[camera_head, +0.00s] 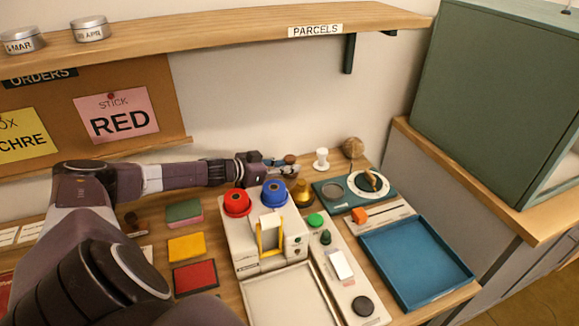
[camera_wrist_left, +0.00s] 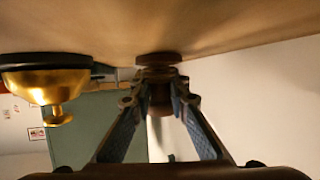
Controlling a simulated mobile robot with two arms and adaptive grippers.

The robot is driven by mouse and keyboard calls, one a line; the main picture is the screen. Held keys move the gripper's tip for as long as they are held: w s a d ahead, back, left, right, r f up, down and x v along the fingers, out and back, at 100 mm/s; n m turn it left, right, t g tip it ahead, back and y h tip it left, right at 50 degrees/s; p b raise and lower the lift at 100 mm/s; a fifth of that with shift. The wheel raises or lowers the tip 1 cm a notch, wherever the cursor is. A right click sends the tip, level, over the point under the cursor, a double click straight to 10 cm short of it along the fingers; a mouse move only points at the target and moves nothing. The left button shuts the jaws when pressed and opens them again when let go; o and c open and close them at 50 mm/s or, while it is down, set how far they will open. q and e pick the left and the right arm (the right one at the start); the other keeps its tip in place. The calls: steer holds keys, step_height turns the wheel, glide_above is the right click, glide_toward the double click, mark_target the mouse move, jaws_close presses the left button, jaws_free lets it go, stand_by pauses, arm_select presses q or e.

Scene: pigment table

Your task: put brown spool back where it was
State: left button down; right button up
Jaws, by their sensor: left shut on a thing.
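My left gripper (camera_head: 276,167) reaches in from the left over the back of the table, behind the blue-topped pot. It is shut on the brown spool (camera_head: 290,159), which shows as a small brown shape at the fingertips. In the left wrist view, which looks upside down, the fingers (camera_wrist_left: 160,103) close on the spool (camera_wrist_left: 159,60) around its narrower part. One flange is close to the wooden surface; I cannot tell whether it touches. A white spool (camera_head: 321,159) stands just right of the gripper. My right gripper is not in view.
A brass piece (camera_head: 301,192) stands close in front of the gripper; it also shows in the left wrist view (camera_wrist_left: 48,86). Nearby are red (camera_head: 237,202) and blue (camera_head: 274,193) topped pots, a ball of twine (camera_head: 352,147) and a blue tray (camera_head: 415,262). A shelf (camera_head: 220,33) overhangs the back.

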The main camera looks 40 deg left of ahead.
arm_select(q)
steer(key=shift+f, duration=0.15)
steer(key=c, duration=1.8)
jaws_free()
steer(key=shift+c, duration=0.2)
